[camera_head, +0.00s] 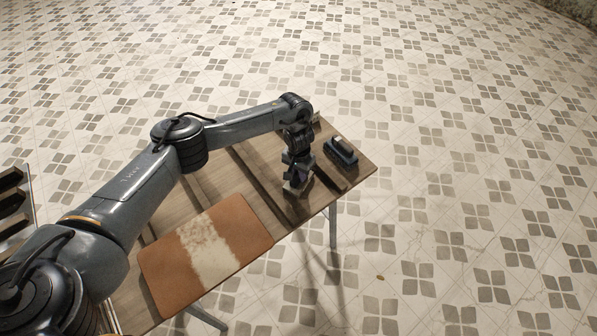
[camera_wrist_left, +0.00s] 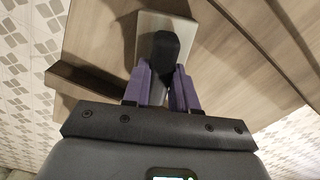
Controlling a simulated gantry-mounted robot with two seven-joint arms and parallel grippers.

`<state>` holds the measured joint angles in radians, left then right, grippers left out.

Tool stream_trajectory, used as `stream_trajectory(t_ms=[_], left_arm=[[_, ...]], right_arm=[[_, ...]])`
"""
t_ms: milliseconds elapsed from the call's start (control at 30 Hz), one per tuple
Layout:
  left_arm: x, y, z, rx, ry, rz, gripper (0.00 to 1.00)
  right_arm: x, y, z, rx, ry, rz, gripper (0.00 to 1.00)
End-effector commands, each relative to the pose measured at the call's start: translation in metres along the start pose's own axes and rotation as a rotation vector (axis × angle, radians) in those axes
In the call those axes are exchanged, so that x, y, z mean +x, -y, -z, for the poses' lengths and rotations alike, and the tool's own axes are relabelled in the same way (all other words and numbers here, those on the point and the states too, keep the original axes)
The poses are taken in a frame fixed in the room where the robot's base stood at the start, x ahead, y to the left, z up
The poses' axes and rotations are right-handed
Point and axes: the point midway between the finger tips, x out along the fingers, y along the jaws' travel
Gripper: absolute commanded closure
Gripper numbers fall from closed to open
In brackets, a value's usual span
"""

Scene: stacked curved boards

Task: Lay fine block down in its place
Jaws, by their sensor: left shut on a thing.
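My left gripper (camera_head: 297,184) points down over the far part of the wooden table (camera_head: 225,178). In the left wrist view, its purple fingers (camera_wrist_left: 163,88) are shut on a dark, rounded grip (camera_wrist_left: 165,50), which I take to be part of the fine block. A pale flat rectangular piece (camera_wrist_left: 152,22) shows just beyond the grip; I cannot tell whether it touches the wood. Another block (camera_head: 341,152), dark blue with a pale top, lies apart to the right of the gripper. My right gripper is not in view.
A brown leather-like sheet (camera_head: 160,270) with a whitish band lies at the table's near end. A brown bar (camera_wrist_left: 88,82) shows in the wrist view. Dark pieces (camera_head: 10,202) lie at the left edge. Tiled floor (camera_head: 450,180) surrounds the table.

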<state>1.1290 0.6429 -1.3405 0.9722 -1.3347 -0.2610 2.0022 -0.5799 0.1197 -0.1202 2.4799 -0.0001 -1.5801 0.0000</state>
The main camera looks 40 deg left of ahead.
Motion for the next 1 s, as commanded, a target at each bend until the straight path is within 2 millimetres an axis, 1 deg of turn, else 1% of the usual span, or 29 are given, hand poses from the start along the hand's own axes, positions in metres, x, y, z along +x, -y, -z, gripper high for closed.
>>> stream_trajectory(t_ms=[100,133,300,567,667,767,867,1000], left_arm=[[0.003,0.0,0.0,0.0,0.0,0.0,1.0],[0.002,0.0,0.0,0.0,-0.001,0.0,0.68],[0.002,0.0,0.0,0.0,0.0,0.0,0.43],[0.002,0.0,0.0,0.0,0.0,0.0,0.43],[-0.002,0.0,0.0,0.0,0.0,0.0,0.43],[-0.011,0.0,0.001,-0.001,-0.001,-0.001,0.43],[-0.025,0.0,0.001,-0.001,-0.002,0.0,0.43],[-0.049,0.0,0.001,0.0,-0.002,-0.001,0.43]], right_arm=[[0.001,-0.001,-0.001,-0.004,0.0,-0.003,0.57],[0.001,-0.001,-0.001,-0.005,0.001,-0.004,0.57],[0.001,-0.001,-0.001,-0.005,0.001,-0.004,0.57],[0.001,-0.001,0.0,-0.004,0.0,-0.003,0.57],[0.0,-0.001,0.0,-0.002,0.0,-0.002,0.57],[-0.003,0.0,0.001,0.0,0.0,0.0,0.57],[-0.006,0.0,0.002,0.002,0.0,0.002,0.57],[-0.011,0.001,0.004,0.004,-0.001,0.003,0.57]])
